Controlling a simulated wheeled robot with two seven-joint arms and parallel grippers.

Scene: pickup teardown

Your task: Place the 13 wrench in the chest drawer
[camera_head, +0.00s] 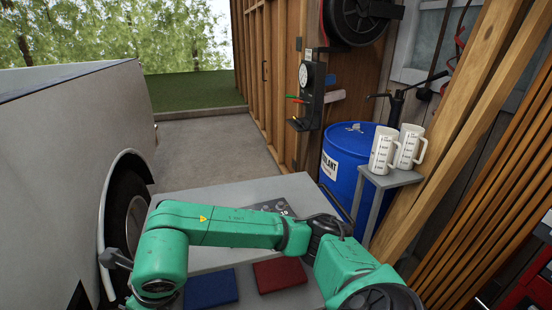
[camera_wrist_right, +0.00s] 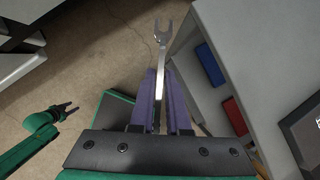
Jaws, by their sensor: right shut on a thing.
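In the right wrist view, my right gripper (camera_wrist_right: 160,100) is shut on a silver wrench (camera_wrist_right: 163,62). The wrench's open-ended jaw sticks out beyond the purple fingers, above the concrete floor. Its size mark cannot be read, and its other end is hidden between the fingers. My left gripper (camera_wrist_right: 67,109) shows small at the left of that view, with its dark fingers apart and nothing between them. In the head view a green arm of mine crosses the front, and no gripper shows clearly. Red cabinet-like parts (camera_head: 528,285) are cut off at the right edge; no open drawer is clear.
A grey work surface (camera_head: 180,190) stands behind my arm, with a blue mat (camera_head: 211,287) and a red mat (camera_head: 279,275). The white pickup (camera_head: 60,150) fills the left. A blue drum (camera_head: 345,150) and two measuring jugs (camera_head: 384,150) stand at the right.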

